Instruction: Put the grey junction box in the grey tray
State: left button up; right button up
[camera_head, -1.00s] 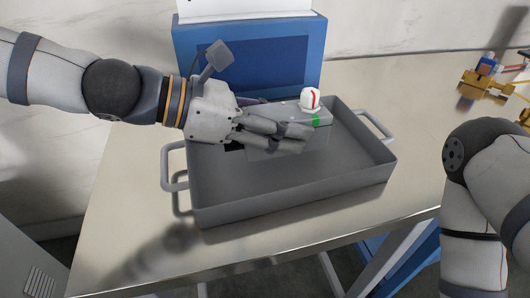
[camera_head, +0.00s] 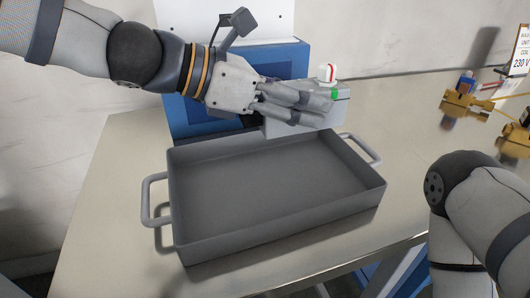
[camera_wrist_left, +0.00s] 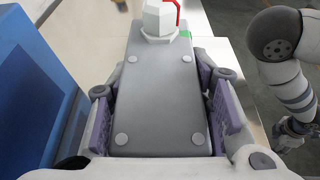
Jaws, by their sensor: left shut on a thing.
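The grey junction box (camera_head: 341,112) has a white knob with a red mark and a green patch on top. My left gripper (camera_head: 312,106) is shut on it. In the head view the box shows at the tray's far edge; its exact height is unclear. The left wrist view shows the box's grey lid (camera_wrist_left: 160,90) with several screws, between purple finger pads. The grey tray (camera_head: 284,239) lies on the table, empty, with a handle at each end. In the left wrist view, my right gripper (camera_wrist_left: 290,134) is small and unclear.
A blue-and-white machine (camera_head: 185,118) stands behind the tray. Yellow fixtures (camera_head: 466,103) stand at the right back of the steel table (camera_head: 110,215). My right arm is at the right front. The table left of the tray is bare.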

pick_arm(q)
jog(key=a+f, duration=0.3)
jog(key=w+a+f, duration=0.1)
jog(key=f, duration=0.1)
jog(key=shift+a+f+b, duration=0.2)
jog(key=shift+f+b, duration=0.05)
jog(key=shift+b, duration=0.1)
jog(key=f, duration=0.3)
jog(key=shift+a+f+b, duration=0.2)
jog(key=shift+a+b, duration=0.15)
pick_arm(e)
jog(key=shift+s+f+g, duration=0.3)
jog(key=shift+s+f, duration=0.45)
jog(key=shift+f, duration=0.05)
pick_arm(q)
jog(key=shift+f, duration=0.2)
jog(key=o, duration=1)
jog(key=shift+o, duration=0.2)
